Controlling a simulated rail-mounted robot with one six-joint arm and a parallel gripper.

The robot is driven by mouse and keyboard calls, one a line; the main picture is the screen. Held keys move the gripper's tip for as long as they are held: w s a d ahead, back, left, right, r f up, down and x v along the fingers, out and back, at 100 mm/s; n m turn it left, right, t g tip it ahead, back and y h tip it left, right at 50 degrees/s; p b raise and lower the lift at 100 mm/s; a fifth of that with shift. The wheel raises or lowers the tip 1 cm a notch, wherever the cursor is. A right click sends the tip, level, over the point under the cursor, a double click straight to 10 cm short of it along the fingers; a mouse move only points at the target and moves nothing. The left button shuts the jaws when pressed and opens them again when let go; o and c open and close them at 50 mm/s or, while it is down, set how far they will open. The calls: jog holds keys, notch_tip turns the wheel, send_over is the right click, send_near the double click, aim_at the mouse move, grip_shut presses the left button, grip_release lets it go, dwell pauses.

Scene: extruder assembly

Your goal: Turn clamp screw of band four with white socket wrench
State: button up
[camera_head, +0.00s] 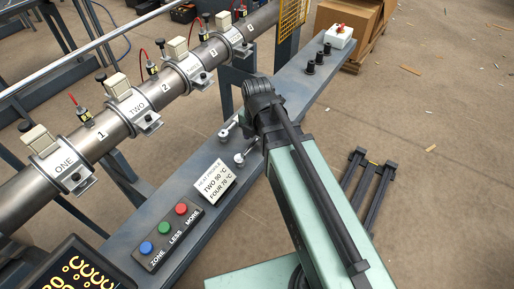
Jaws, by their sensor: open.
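Band four (237,36) is the farthest clamp band on the steel barrel, at the top of the head view. A small clamp bracket (246,49) sits on its near lower side; its screw is too small to make out. Two silver tools (240,157) with rounded ends lie close together on the grey bench, just left of my arm, and partly hidden by it. I cannot tell which, if either, is the white socket wrench. My arm rises from the bottom and bends over the bench; its gripper does not show and is hidden or out of frame.
Bands one (70,176), two (138,106) and three (193,72) carry pale boxes and red-wired sensors. The bench (285,95) holds a button panel (166,235), a heat profile card (216,181), black pegs (319,57) and a red-button box (339,36). A display (70,272) stands lower left.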

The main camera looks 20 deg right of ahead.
aim_at(257, 138)
jog(key=shift+f, duration=0.2)
jog(key=shift+c, duration=0.3)
grip_shut()
jog(key=shift+r+p, duration=0.1)
jog(key=shift+p, duration=0.25)
notch_tip(257, 138, up, 20)
jog(key=p, duration=2)
jog(key=c, duration=0.6)
grip_release()
grip_shut()
